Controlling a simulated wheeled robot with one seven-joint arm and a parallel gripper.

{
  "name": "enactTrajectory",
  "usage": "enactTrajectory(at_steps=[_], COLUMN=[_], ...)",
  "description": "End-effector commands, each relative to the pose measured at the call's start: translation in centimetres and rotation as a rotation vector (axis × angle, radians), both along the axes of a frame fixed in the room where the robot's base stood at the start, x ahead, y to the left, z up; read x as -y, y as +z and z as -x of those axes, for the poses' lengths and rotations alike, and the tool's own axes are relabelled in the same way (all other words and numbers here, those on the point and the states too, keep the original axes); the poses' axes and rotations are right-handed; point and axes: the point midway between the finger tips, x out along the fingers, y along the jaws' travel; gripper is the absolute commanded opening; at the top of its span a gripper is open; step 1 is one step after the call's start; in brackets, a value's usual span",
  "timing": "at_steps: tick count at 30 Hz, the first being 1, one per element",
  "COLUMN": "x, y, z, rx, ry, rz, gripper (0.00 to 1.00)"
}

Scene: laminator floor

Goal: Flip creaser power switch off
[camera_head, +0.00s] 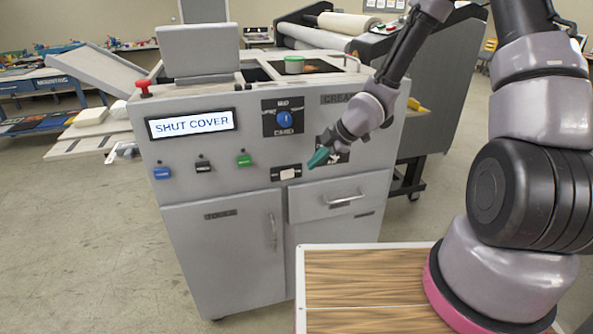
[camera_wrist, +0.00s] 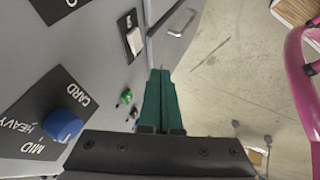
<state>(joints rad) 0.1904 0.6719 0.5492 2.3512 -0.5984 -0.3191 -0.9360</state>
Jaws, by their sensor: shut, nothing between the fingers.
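The creaser (camera_head: 235,215) is a grey cabinet with a lit display reading "SHUT COVER". On its front, a white rocker-like switch (camera_head: 287,174) sits on a black plate; it also shows in the wrist view (camera_wrist: 134,41). A second black plate (camera_head: 342,157) lies to the upper right, partly hidden behind my gripper, with its label unreadable. I cannot tell which one is the power switch. My gripper (camera_head: 318,158), with teal fingers, is shut and empty in front of the panel, up and right of the white switch. The fingers also show in the wrist view (camera_wrist: 160,75); contact is not visible.
A drawer handle (camera_head: 346,200) protrudes below. A wood-topped surface (camera_head: 365,285) stands in front. Floor at left is clear.

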Motion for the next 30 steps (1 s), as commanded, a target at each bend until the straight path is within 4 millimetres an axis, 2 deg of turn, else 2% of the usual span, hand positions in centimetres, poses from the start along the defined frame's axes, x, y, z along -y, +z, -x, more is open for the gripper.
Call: enactTrajectory(at_steps=[5, 17, 18, 21, 30], x=[-1.2, -5.6, -5.8, -6.4, -7.0], y=[-1.6, -8.2, -7.9, -7.8, -7.8], z=[-0.4, -2.7, -3.7, -4.9, -6.2], rx=[-0.003, -0.002, 0.002, 0.001, 0.000], ry=[0.003, 0.001, -0.002, -0.002, 0.000], rz=[0.000, 0.001, -0.001, -0.001, 0.000], gripper=[0.00, 0.00, 0.00, 0.00, 0.00])
